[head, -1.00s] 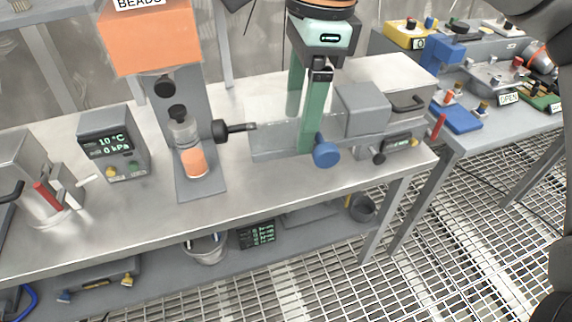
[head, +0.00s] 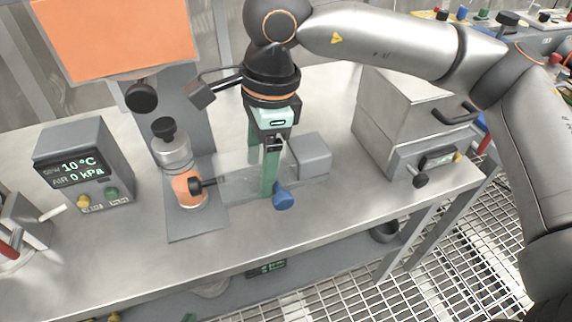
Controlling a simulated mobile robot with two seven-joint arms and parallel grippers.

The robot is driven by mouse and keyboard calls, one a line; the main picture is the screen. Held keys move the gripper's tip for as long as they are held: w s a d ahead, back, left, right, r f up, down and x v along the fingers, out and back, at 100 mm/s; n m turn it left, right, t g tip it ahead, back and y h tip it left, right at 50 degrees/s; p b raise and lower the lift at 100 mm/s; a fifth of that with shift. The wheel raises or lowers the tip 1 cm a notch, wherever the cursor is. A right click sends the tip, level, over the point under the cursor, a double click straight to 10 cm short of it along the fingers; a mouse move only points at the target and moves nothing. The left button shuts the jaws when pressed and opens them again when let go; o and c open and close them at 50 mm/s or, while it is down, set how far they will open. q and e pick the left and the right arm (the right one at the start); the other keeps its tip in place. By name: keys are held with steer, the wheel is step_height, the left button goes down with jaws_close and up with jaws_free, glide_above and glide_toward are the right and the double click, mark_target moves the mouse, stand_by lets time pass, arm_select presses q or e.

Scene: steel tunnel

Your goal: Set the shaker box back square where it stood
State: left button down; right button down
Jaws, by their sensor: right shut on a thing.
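The shaker box looks like a long, pale, see-through body (head: 238,180) with a grey block (head: 311,156) at its right end. A blue knob (head: 283,198) is at its front and a black handle (head: 205,185) at its left. My right gripper (head: 268,178) comes down from above with green fingers and is shut on the box's middle, hiding part of it. The handle overlaps the orange-filled bottle (head: 190,188) in the picture; I cannot tell whether they touch. I cannot tell whether the box rests on the bench. My left gripper is not in view.
The bottle stands on a grey plate (head: 198,226) under an orange hopper (head: 118,38). A display unit (head: 82,165) is at left. A grey oven-like box (head: 410,125) stands to the right, with clear bench between. The bench front (head: 300,245) is bare.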

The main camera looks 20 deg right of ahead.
steer(key=w+d+f, duration=0.3)
steer(key=w+f, duration=0.1)
steer(key=w, duration=0.1)
steer(key=w+d+f, duration=0.2)
steer(key=f, duration=0.1)
steer(key=shift+w+d, duration=0.25)
steer(key=shift+d, duration=0.1)
steer(key=shift+w+d+f, duration=0.3)
steer(key=shift+w+f, duration=0.15)
steer(key=shift+f, duration=0.2)
steer(key=shift+w+f, duration=0.1)
steer(key=shift+f, duration=1.5)
steer(key=shift+f+b, duration=0.15)
steer(key=shift+b, duration=0.15)
jaws_free()
steer(key=shift+d, duration=0.1)
step_height(320, 180, up, 12)
steer(key=d+p, duration=0.1)
steer(key=shift+d, duration=0.35)
